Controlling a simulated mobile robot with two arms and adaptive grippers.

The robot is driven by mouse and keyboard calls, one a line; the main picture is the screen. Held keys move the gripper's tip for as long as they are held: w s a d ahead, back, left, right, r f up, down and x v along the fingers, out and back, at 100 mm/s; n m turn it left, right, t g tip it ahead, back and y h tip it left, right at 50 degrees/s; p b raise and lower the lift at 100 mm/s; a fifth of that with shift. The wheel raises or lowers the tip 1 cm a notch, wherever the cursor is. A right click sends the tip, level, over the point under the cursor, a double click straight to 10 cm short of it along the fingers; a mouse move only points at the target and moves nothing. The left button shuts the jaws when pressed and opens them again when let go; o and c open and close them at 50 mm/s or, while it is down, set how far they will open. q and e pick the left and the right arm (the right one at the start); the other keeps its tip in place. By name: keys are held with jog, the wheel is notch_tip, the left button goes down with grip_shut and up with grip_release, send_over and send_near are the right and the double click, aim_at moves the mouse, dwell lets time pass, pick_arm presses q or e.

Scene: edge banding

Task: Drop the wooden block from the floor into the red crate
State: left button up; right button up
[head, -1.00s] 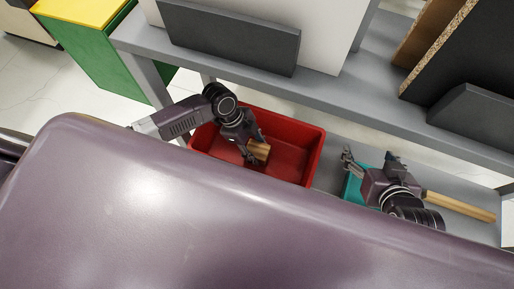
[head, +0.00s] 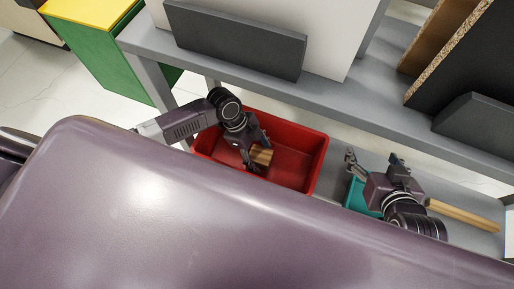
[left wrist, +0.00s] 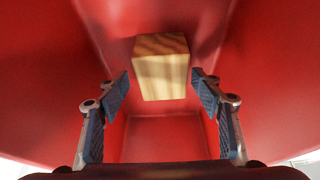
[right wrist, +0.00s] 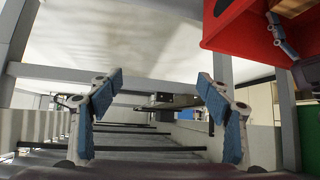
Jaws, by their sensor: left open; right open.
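The wooden block (head: 262,156) is inside the red crate (head: 312,150), partly hidden behind my left gripper in the head view. In the left wrist view the block (left wrist: 161,67) sits beyond the fingertips, apart from both, with red crate walls around it. My left gripper (head: 250,158) is open and reaches down into the crate; its spread fingers also show in the left wrist view (left wrist: 160,92). My right gripper (head: 374,160) is open and empty, to the right of the crate. The crate's corner (right wrist: 238,28) shows at the top right of the right wrist view.
The crate stands on the lower grey shelf, below the grey upper shelf (head: 345,106) with dark and white panels. A teal container (head: 357,194) and a wooden bar (head: 465,215) lie near my right gripper. A green cabinet (head: 100,55) stands at the back left.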

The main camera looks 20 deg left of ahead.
aim_at(253, 153)
pick_arm(q)
jog(key=p+v, duration=0.2)
jog(key=v, duration=0.5)
jog(key=shift+d+r, duration=0.1)
jog(key=shift+r, duration=0.15)
jog(key=p+v, duration=0.2)
jog(key=v, duration=0.3)
jog(key=s+d+r+n+t, duration=0.1)
jog(key=s+d+n+t, duration=0.1)
jog(key=s+d+n, duration=0.4)
jog(key=s+a+r+n+t+y, duration=0.1)
jog(key=s+a+n+y, duration=0.1)
jog(key=a+n, duration=0.3)
jog(key=s+a+r+n+y, duration=0.2)
jog(key=s+a+n, duration=0.2)
jog(key=a+n, duration=0.1)
jog(key=shift+s+r+n+t, duration=0.2)
jog(key=shift+r+n+t, duration=0.1)
jog(key=shift+t, duration=0.1)
pick_arm(e)
jog(key=s+d+f+g, duration=0.2)
jog(key=s+g, duration=0.1)
jog(key=s, duration=0.3)
jog(key=s+d+f+g+h, duration=0.1)
jog(key=s+d+f+g, duration=0.1)
jog(key=s, duration=0.5)
jog(key=shift+f+g+h, duration=0.15)
jog(key=shift+g+h, duration=0.15)
jog(key=shift+g, duration=0.4)
jog(key=shift+w, duration=0.15)
